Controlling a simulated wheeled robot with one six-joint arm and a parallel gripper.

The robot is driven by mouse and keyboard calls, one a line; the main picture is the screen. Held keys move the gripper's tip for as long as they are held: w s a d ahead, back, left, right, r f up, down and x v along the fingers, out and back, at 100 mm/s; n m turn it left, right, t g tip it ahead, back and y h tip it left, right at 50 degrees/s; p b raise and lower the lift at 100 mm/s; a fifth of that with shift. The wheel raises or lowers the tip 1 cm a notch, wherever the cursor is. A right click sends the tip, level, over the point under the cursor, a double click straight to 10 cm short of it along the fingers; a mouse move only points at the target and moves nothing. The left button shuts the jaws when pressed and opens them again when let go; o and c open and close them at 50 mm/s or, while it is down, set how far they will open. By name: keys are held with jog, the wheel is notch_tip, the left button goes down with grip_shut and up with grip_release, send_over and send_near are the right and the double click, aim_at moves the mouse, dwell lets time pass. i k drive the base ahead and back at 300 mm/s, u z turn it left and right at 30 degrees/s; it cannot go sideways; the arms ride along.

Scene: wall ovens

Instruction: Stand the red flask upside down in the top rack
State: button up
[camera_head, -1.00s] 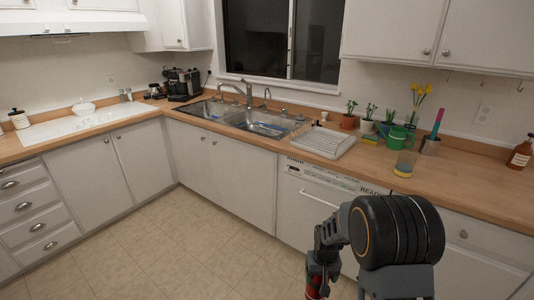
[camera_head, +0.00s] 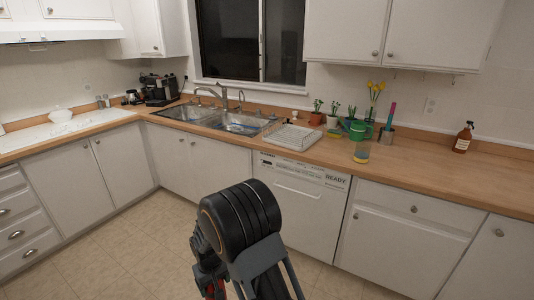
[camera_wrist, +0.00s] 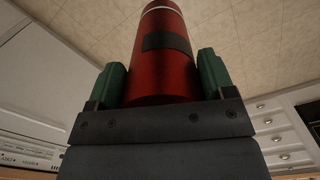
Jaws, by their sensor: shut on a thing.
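The red flask (camera_wrist: 165,62) with a dark band fills the middle of the wrist view. My gripper (camera_wrist: 163,80) is shut on it, a green finger pad on each side. In the head view only a bit of red (camera_head: 214,290) shows at the bottom edge, below my dark arm. No top rack is in sight; the inside of the dishwasher is hidden.
A white dish rack (camera_head: 291,137) stands on the wooden counter (camera_head: 420,174) above the dishwasher. To its right are potted plants, a green watering can (camera_head: 358,131), a glass (camera_head: 362,153) and a brown bottle (camera_head: 463,138). The tiled floor (camera_head: 130,240) is clear.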

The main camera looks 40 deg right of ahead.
aim_at(279, 137)
jog(key=u, duration=0.3)
jog(key=i, duration=1.25)
jog(key=z, duration=0.55)
jog(key=i, duration=0.8)
jog(key=z, duration=0.95)
